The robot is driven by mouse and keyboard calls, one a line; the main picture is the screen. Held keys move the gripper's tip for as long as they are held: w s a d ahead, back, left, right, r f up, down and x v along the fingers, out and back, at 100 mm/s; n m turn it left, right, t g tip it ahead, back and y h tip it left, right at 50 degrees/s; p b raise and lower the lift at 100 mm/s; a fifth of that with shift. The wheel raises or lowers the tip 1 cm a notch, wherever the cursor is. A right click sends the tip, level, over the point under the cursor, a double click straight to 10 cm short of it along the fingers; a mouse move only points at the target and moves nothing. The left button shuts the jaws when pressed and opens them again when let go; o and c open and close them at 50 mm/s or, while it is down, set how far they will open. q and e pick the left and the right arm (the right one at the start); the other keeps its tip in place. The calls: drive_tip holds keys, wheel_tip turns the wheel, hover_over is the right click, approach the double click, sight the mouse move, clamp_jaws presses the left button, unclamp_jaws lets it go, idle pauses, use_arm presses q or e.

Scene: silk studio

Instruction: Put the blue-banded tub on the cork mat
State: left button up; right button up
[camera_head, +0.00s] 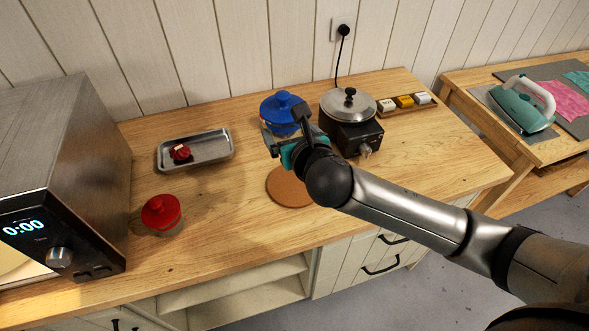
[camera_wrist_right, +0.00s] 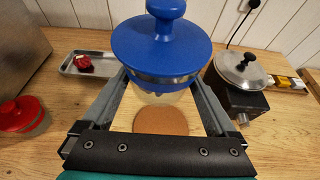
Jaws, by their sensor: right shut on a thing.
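The blue-banded tub, with a blue knobbed lid (camera_head: 281,108), is held by my right gripper (camera_head: 287,132), whose fingers are shut on its sides. In the right wrist view the tub (camera_wrist_right: 163,45) hangs between the fingers (camera_wrist_right: 160,85). The round brown cork mat (camera_head: 289,188) lies on the counter, partly behind my right arm. The cork mat (camera_wrist_right: 163,119) also shows in the wrist view, below and beyond the tub, and the tub appears to be above the counter. My left gripper is not in view.
A red-lidded tub (camera_head: 162,214) stands at the left near the microwave (camera_head: 62,170). A metal tray (camera_head: 210,149) holds a small red object (camera_head: 180,153). A hotplate with a lidded pan (camera_head: 350,104) stands right of the held tub. An iron (camera_head: 524,103) is on another table.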

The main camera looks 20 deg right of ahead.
drive_tip(key=shift+w+d+r+p, duration=0.35)
drive_tip(key=shift+d+p, duration=0.1)
drive_tip(key=shift+d, duration=0.1)
drive_tip(key=shift+w+d+r+p, duration=0.2)
drive_tip(key=shift+w+d+p, duration=0.15)
drive_tip(key=shift+d, duration=0.2)
drive_tip(key=shift+d+f, duration=0.1)
drive_tip(key=shift+f, duration=0.2)
drive_tip(key=b, duration=0.5)
hover_over(296, 187)
wheel_tip(296, 187, down, 15)
drive_tip(key=shift+f, duration=0.15)
drive_tip(key=shift+f+b, duration=0.8)
drive_tip(key=shift+f, duration=1.3)
drive_tip(key=shift+f, duration=0.2)
drive_tip(key=o, duration=1)
drive_tip(key=shift+c, duration=0.2)
drive_tip(key=shift+r, duration=0.1)
